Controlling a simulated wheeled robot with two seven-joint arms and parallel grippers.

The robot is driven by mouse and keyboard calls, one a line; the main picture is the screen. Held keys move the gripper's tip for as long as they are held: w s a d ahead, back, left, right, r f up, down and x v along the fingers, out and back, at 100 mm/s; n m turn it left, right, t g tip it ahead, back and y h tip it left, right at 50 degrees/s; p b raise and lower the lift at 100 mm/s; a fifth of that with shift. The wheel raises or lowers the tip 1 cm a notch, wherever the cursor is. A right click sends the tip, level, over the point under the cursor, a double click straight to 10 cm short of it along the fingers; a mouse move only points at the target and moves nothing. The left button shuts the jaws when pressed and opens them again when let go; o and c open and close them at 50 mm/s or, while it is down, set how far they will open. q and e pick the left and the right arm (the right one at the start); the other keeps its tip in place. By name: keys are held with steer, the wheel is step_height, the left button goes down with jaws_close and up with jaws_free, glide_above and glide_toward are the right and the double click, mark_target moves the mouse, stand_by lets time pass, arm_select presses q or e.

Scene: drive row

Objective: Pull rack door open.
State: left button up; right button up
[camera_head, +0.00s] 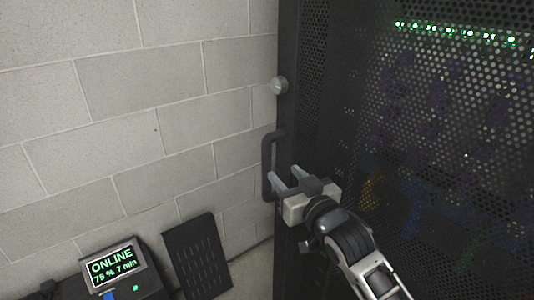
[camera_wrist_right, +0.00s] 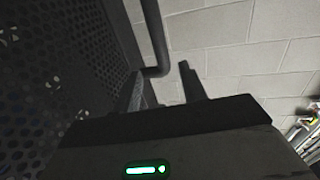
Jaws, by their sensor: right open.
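The rack door (camera_head: 440,130) is a black perforated panel filling the right of the head view, and it looks shut. Its dark bar handle (camera_head: 267,165) stands upright on the door's left edge. The handle also shows in the right wrist view (camera_wrist_right: 155,35), its lower bend close to my fingertips. My left gripper is not in view.
A pale block wall (camera_head: 130,110) stands left of the rack. At the lower left are a box with a lit display reading ONLINE (camera_head: 112,266) and a dark slotted panel (camera_head: 197,258). Green lights (camera_head: 460,32) glow behind the door mesh.

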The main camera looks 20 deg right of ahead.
mark_target(269, 158)
steer(key=w, duration=0.3)
steer(key=w+a, duration=0.1)
steer(key=w, duration=0.6)
steer(key=shift+a, duration=0.3)
jaws_close()
